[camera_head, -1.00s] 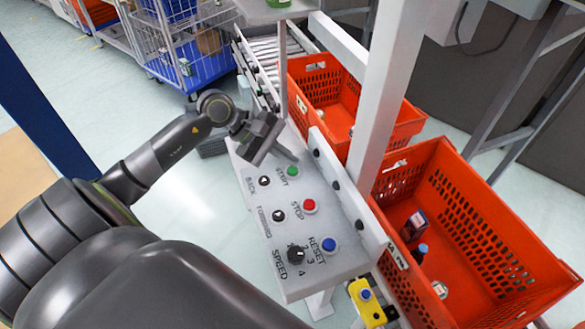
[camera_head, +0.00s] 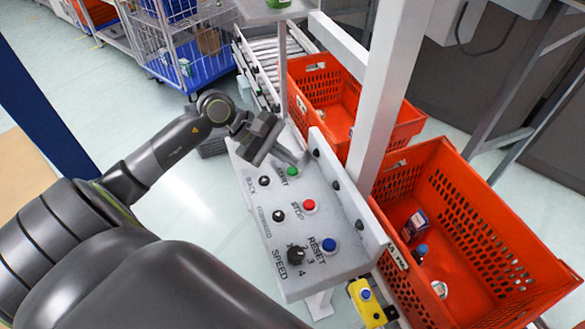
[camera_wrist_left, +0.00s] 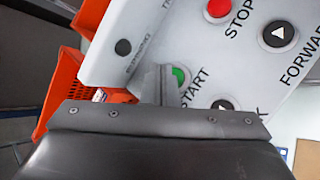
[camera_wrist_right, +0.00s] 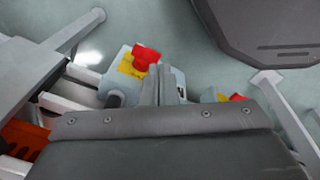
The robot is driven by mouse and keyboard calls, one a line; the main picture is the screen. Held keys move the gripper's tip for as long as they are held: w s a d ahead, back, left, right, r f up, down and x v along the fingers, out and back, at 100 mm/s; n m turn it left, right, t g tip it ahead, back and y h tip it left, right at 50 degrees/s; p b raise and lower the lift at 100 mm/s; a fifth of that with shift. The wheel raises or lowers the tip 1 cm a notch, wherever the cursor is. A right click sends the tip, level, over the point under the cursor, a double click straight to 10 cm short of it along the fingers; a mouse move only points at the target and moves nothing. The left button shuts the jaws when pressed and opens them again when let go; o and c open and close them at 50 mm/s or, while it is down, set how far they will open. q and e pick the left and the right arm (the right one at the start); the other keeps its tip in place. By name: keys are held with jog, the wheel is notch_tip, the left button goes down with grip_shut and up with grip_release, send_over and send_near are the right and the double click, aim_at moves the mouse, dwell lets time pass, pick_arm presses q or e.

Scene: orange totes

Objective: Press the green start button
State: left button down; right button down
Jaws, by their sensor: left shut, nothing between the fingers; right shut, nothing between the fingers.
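The green start button (camera_head: 292,171) sits near the far end of the light grey control panel (camera_head: 305,268), beside the word START. It also shows in the left wrist view (camera_wrist_left: 180,77), partly covered by my left fingers. My left gripper (camera_head: 300,161) is shut and empty, with its fingertips right by the green button; I cannot tell whether they touch it. My right gripper (camera_wrist_right: 163,75) is shut and empty in the right wrist view, away from the panel's buttons.
The panel also holds a red stop button (camera_head: 309,206), a blue reset button (camera_head: 329,245), black buttons and a speed knob (camera_head: 296,255). Orange totes (camera_head: 440,165) stand to the right, beside a white post (camera_head: 387,90). A yellow box (camera_head: 366,305) hangs at the panel's near end.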

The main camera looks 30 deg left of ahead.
aim_at(288, 169)
pick_arm(q)
jog(key=shift+f, duration=0.1)
dwell(0.3)
jog(key=shift+f+b, duration=0.35)
jog(key=shift+b, duration=0.6)
jog(key=shift+f+b, duration=0.45)
jog(key=shift+b, duration=0.3)
dwell(0.4)
jog(key=shift+r, duration=0.9)
jog(key=shift+r+p, duration=1.1)
jog(key=shift+r, duration=1.4)
